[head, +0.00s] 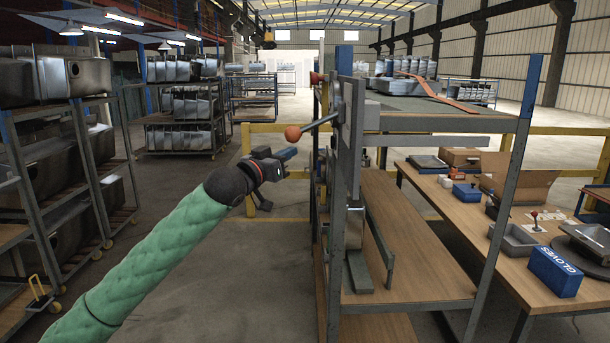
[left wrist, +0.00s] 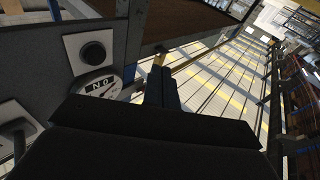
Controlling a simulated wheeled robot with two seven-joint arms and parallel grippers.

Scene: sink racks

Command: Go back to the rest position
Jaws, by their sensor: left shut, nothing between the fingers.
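My left gripper (head: 287,155) is raised at the centre of the head view, at the end of my green-sleeved arm. Its fingers are shut with nothing between them. It is just left of a lever with an orange ball knob (head: 293,133), which sticks out from the side of the workbench frame. I cannot tell whether the fingers touch the lever. In the left wrist view the shut fingers (left wrist: 162,88) point away from the camera, beside a panel with a round black button (left wrist: 95,52) and a dial marked "NO" (left wrist: 102,88). My right gripper is not in view.
Wheeled racks with metal sinks (head: 75,75) stand at the left. A wooden-shelved bench (head: 420,250) stands right of my arm. The floor between racks and bench (head: 245,280) is clear.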

